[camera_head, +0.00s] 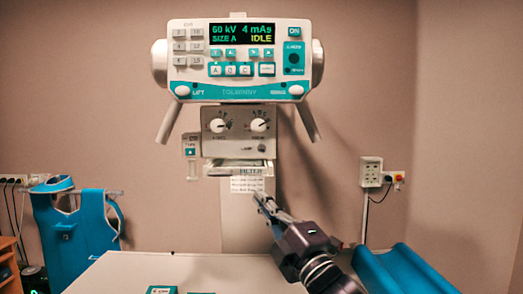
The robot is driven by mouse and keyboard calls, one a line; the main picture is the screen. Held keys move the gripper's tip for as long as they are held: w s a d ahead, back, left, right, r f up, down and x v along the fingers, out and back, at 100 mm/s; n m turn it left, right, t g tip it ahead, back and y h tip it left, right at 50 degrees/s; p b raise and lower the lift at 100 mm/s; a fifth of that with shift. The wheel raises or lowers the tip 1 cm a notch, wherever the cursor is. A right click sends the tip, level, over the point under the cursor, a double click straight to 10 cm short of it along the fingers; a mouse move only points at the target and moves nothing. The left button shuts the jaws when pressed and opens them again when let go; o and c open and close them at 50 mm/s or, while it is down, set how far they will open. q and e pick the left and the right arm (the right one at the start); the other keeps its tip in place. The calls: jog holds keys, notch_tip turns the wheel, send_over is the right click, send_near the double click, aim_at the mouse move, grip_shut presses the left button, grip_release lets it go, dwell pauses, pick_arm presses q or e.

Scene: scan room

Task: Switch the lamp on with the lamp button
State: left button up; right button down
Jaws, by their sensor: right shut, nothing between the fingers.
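The lamp button (262,148) is a small dark round spot at the lower right of the grey collimator box (233,141), under the right-hand dial (259,125). A tiny label is beside it. No lit field shows clearly below the box. My right gripper (261,198) comes in from the lower right, shut and empty. In the picture its fingertips are below the button and in front of the column near a white label sheet. The depth gap between them is hard to tell. My left gripper is not in view.
The control head (238,97) above has a display reading 60 kV, 4 mAs, SIZE A, IDLE, and two side handles. A pale table (120,272) lies below. Teal rolls (405,270) are at right, a teal apron (75,235) hangs at left. A wall box (371,172) is at right.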

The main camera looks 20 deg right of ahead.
aim_at(262, 149)
notch_tip(262, 149, up, 10)
jog(key=s+n+t+y, duration=0.1)
jog(key=n+y, duration=0.1)
jog(key=n, duration=0.2)
jog(key=shift+s+a+f+t+y, duration=0.2)
jog(key=shift+s+t+y, duration=0.1)
jog(key=shift+s+t, duration=0.1)
jog(key=shift+w+d, duration=0.1)
jog(key=shift+w, duration=0.1)
jog(key=shift+w+d+p, duration=0.2)
jog(key=shift+w+d, duration=0.2)
jog(key=shift+w, duration=0.95)
jog(key=shift+w+d+p, duration=0.15)
jog(key=shift+w+d, duration=0.25)
jog(key=shift+w, duration=1)
jog(key=shift+w+d+p, duration=0.2)
jog(key=shift+w+d, duration=0.2)
jog(key=shift+w, duration=0.95)
jog(key=shift+w, duration=0.1)
jog(key=shift+w+d, duration=0.1)
jog(key=shift+w, duration=0.2)
